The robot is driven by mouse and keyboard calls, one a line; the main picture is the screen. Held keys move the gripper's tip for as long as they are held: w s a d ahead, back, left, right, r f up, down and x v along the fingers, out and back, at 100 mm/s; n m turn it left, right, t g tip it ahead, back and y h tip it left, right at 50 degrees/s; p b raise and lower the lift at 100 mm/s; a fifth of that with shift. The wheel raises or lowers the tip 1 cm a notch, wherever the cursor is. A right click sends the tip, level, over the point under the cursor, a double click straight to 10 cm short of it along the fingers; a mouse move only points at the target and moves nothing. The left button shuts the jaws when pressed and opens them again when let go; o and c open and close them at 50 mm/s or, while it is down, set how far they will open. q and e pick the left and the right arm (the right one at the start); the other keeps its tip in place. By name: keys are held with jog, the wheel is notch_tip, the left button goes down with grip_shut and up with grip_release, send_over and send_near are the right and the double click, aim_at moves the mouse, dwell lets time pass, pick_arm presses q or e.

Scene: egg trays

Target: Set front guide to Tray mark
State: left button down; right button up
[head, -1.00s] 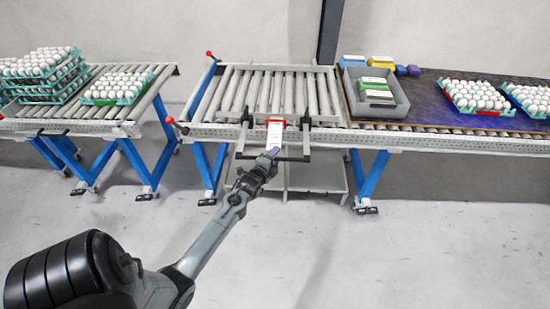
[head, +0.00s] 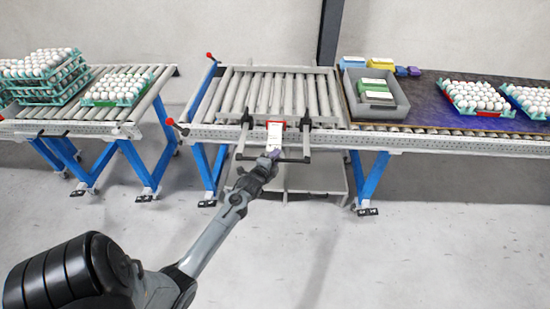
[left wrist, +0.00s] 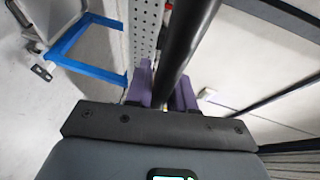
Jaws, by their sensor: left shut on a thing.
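The front guide (head: 293,160) is a dark bar on two arms that stick out from the front of the middle roller conveyor. My left gripper (head: 269,158) is at the bar, near its middle. In the left wrist view the dark bar (left wrist: 190,40) runs between the purple fingers of my left gripper (left wrist: 162,88), which is shut on it. A white label (head: 274,133) with a red piece (head: 283,124) behind it sits on the conveyor's front edge, just beyond the gripper. Its marks are too small to read. My right gripper is not in view.
The middle conveyor's rollers (head: 270,92) are bare. Egg trays stand on the left conveyor (head: 158,85) and on the dark mat (head: 435,110) at right. The floor in front is clear.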

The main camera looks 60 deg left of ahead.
aim_at(274, 137)
pick_arm(q)
jog(key=w+a+b, duration=0.2)
jog(key=a, duration=0.1)
jog(key=w+a+b, duration=0.2)
jog(key=w+a, duration=0.1)
jog(key=a, duration=0.1)
jog(key=w+a+b, duration=0.2)
jog(key=a, duration=0.1)
jog(key=shift+w+a+f, duration=0.2)
jog(key=shift+w+f, duration=0.1)
jog(key=shift+f, duration=0.05)
jog(key=shift+w+a+r+b, duration=0.15)
jog(key=shift+w+a+b, duration=0.15)
jog(key=shift+a, duration=0.1)
jog(key=c, duration=1.2)
grip_release()
jog(key=shift+c, duration=0.2)
jog(key=shift+o, duration=0.7)
jog(key=shift+s+d, duration=0.1)
jog(key=shift+r, duration=0.1)
jog(key=shift+r, duration=0.1)
